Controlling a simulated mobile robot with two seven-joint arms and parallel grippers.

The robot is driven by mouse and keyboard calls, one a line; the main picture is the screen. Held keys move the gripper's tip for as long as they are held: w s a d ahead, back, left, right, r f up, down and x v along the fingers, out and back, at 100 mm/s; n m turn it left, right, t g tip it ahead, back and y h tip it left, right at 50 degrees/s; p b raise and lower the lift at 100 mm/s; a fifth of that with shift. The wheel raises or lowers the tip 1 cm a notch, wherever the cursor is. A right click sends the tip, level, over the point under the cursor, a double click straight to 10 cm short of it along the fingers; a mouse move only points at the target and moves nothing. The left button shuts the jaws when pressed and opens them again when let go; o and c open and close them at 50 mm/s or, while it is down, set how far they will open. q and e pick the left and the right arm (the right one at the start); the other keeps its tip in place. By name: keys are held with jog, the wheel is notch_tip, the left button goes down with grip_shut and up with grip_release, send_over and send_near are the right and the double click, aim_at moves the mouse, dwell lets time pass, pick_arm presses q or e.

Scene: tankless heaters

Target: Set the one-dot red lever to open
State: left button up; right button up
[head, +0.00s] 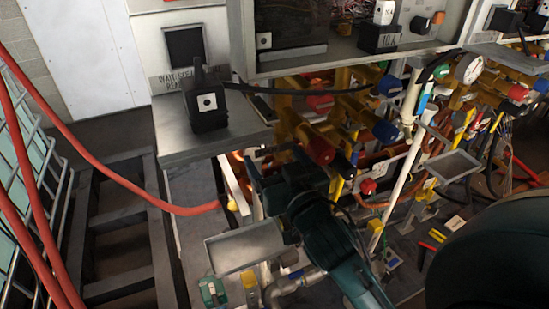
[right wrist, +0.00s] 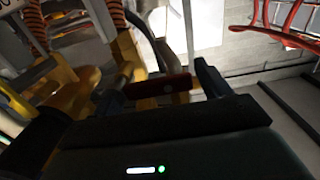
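My right gripper (head: 300,165) reaches in from the lower right among the heater pipes and valves. In the right wrist view its two dark fingers (right wrist: 163,82) are spread apart. A red lever (right wrist: 160,86) lies crosswise in the space between them, near the yellow pipework. I cannot tell whether a finger touches it. No dot shows on it, so I cannot tell if it is the one-dot lever. In the head view the gripper hides the area right around its fingers. My left gripper is not in view.
Red-capped (head: 320,150) and blue-capped (head: 385,132) brass valves stand close beside the gripper. A white pipe (head: 402,185) runs to its right. Small metal trays (head: 245,247) stick out low at left. A grey box shelf (head: 175,150) and red hoses (head: 130,182) lie further left.

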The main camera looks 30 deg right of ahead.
jog(key=c, duration=1.3)
jog(key=shift+o, duration=0.2)
jog(key=shift+w, duration=0.1)
